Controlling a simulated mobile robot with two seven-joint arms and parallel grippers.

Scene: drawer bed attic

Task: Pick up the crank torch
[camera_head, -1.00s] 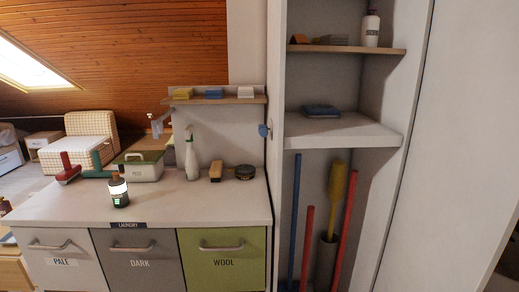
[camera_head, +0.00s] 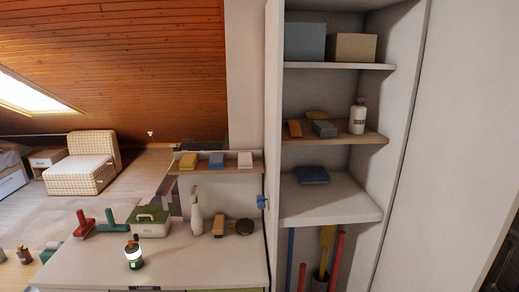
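No object in view can be told for certain as the crank torch. A dark round object with a handle (camera_head: 244,227) lies at the right of the counter, beside a tan block (camera_head: 219,226). Neither of my grippers shows in this view.
A green-and-white box (camera_head: 149,222), red (camera_head: 84,224) and green (camera_head: 112,222) tools and a white spray bottle (camera_head: 196,214) stand along the counter's back. An open tall cabinet (camera_head: 330,205) is on the right. The counter's front middle is clear.

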